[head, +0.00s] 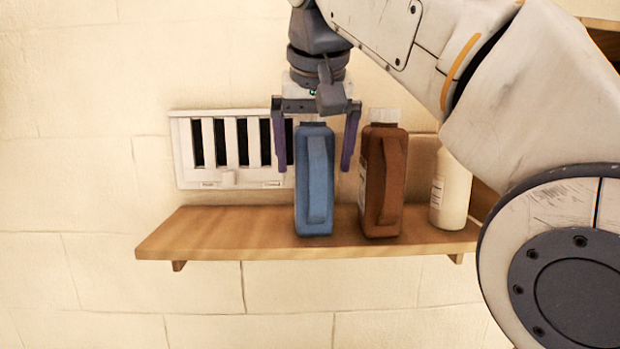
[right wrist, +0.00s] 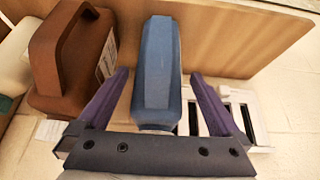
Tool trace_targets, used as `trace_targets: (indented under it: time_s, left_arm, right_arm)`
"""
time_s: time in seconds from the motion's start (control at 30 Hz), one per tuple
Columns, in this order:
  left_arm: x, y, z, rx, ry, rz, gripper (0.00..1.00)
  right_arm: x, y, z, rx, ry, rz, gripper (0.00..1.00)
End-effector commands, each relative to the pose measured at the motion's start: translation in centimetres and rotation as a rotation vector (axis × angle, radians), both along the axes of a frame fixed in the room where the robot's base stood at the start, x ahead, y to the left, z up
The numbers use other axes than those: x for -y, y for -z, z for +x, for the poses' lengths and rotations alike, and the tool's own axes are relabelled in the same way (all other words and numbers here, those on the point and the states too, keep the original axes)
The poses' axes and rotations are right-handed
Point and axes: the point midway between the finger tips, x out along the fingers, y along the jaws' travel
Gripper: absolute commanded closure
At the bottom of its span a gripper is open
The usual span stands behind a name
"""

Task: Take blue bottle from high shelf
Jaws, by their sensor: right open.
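The blue bottle (head: 316,185) stands upright on the wooden shelf (head: 215,230) in the head view. My right gripper (head: 315,165) comes down from above with its two purple fingers on either side of the bottle's upper part. The fingers are open, and a gap shows between each finger and the bottle. In the right wrist view the blue bottle (right wrist: 157,70) lies between the open fingers of my right gripper (right wrist: 160,95). My left gripper is in neither view.
A brown bottle (head: 384,185) with a white cap stands close to the right of the blue one. A white bottle (head: 450,195) stands farther right, near my arm. A white vent (head: 205,150) is on the wall behind. The shelf's left end is clear.

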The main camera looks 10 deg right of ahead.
Motion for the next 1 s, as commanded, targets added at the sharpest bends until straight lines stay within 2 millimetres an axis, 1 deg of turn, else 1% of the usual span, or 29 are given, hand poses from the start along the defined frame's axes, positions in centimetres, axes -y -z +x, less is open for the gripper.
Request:
trace_targets:
  time_s: [0.3, 0.43, 0.63, 0.67, 0.7, 0.77, 0.8, 0.87, 0.9, 0.93, 1.0]
  left_arm:
    - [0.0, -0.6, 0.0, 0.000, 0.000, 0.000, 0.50]
    - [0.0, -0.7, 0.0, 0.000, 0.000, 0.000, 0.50]
    - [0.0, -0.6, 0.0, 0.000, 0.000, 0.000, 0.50]
    - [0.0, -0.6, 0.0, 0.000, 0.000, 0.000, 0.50]
    - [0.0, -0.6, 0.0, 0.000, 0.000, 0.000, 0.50]
    - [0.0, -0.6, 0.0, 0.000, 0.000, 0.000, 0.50]
    - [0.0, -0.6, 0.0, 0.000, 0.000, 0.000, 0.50]
    - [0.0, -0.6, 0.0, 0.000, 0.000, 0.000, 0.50]
    - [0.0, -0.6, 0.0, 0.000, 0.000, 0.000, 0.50]
    - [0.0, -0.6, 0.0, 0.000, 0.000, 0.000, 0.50]
    - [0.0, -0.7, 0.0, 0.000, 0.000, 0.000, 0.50]
  right_arm:
    - [0.4, 3.3, 1.5, -0.002, -0.001, 0.001, 0.00]
    - [0.5, 3.9, 1.8, 0.000, -0.002, 0.001, 0.00]
    - [0.5, 4.0, 1.9, 0.001, -0.002, 0.001, 0.00]
    - [0.5, 4.0, 1.9, 0.001, -0.003, 0.001, 0.04]
    - [0.5, 4.0, 1.9, 0.000, -0.003, 0.001, 0.19]
    - [0.5, 4.0, 1.9, 0.000, -0.003, 0.001, 0.42]
    - [0.5, 4.0, 1.9, 0.000, -0.003, 0.001, 0.57]
    - [0.5, 4.0, 1.9, 0.000, -0.003, 0.001, 0.80]
    - [0.5, 4.0, 1.9, 0.000, -0.002, 0.000, 0.96]
    - [0.5, 4.0, 1.9, 0.000, -0.002, 0.000, 1.00]
    - [0.5, 3.8, 1.9, 0.006, -0.002, 0.001, 1.00]
